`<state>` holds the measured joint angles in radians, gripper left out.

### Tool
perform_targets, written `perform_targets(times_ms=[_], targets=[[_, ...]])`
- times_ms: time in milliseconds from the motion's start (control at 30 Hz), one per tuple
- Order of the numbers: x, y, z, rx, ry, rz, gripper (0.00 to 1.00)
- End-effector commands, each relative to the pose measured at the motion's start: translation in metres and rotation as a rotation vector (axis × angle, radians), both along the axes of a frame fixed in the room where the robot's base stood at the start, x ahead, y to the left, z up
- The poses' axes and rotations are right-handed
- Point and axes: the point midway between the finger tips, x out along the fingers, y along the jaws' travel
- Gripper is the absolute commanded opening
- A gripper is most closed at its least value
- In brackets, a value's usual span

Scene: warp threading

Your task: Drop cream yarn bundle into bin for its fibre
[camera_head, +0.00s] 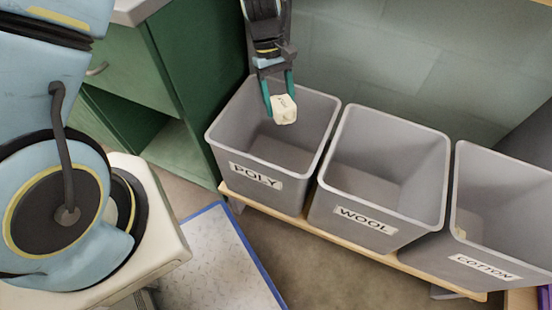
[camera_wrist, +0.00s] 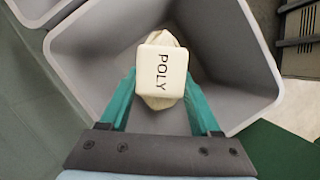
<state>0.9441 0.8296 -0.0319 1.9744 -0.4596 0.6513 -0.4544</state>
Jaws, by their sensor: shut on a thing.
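The cream yarn bundle (camera_head: 284,109) has a tag that reads POLY in the wrist view (camera_wrist: 161,72). My gripper (camera_head: 281,99) is shut on the bundle, with a green finger on each side of it. It holds the bundle over the opening of the grey bin labelled POLY (camera_head: 222,130), the left one of three. In the wrist view that bin's grey walls (camera_wrist: 232,40) surround the bundle, and the part of the bin floor behind the bundle is hidden.
The WOOL bin (camera_head: 400,125) stands in the middle and the COTTON bin (camera_head: 510,190) at the right, on a wooden-edged stand (camera_head: 405,265). A small piece shows inside the COTTON bin. A green cabinet (camera_head: 180,110) stands close left of the POLY bin.

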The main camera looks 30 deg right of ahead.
Motion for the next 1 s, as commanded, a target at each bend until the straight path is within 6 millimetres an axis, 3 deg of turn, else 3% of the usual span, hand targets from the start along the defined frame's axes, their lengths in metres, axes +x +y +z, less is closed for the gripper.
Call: perform_targets(times_ms=[300, 333, 600, 867, 1000], targets=[[0.0, 0.0, -0.003, 0.0, 0.0, 0.0, 0.11], [0.0, 0.0, -0.003, 0.0, 0.0, 0.0, 0.67], [0.0, 0.0, -0.003, 0.0, 0.0, 0.0, 0.97], [0.001, 0.0, -0.003, 0.0, 0.0, 0.0, 0.99], [0.005, -0.001, 0.008, -0.001, -0.001, -0.001, 0.99]])
